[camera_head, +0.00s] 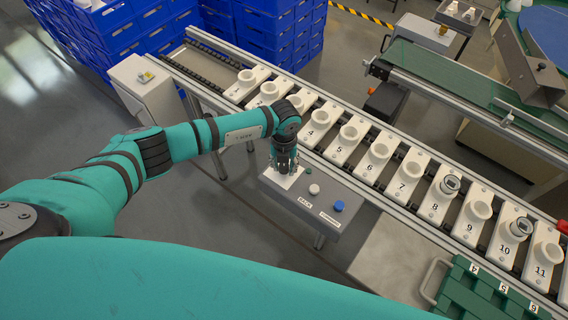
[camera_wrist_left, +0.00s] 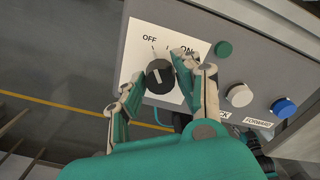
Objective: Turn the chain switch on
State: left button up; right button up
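The chain switch is a black rotary knob (camera_wrist_left: 160,77) on a white plate (camera_wrist_left: 133,58) marked OFF at the left and ON at the right. A pale line on the knob tilts up and slightly left, nearer the OFF side. My left gripper (camera_wrist_left: 155,72) is open, with one finger on each side of the knob. The right-hand finger is close to the knob; I cannot tell whether it touches. In the head view my left gripper (camera_head: 284,166) points down over the grey control box (camera_head: 298,207) and hides the knob. My right gripper is not in view.
Beside the switch are a green button (camera_wrist_left: 224,49), a white button (camera_wrist_left: 239,95) and a blue button (camera_wrist_left: 284,108). A conveyor (camera_head: 335,172) with numbered white socket carriers runs behind the box. Blue crates (camera_head: 270,35) stand at the back. A green rack (camera_head: 480,297) is at the lower right.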

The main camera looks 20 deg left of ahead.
pick_arm(q)
grip_shut()
jog(key=shift+f+m+b, duration=0.15)
jog(key=shift+m+b, duration=1.2)
jog(key=shift+m, duration=0.25)
jog(key=m+b, duration=0.4)
jog(key=shift+m, duration=0.3)
jog(key=m+b, duration=0.3)
jog(key=m, duration=0.1)
jog(key=shift+b, duration=0.3)
jog(key=shift+m+b, duration=0.9)
jog(key=shift+m, duration=0.2)
jog(key=shift+r, duration=0.2)
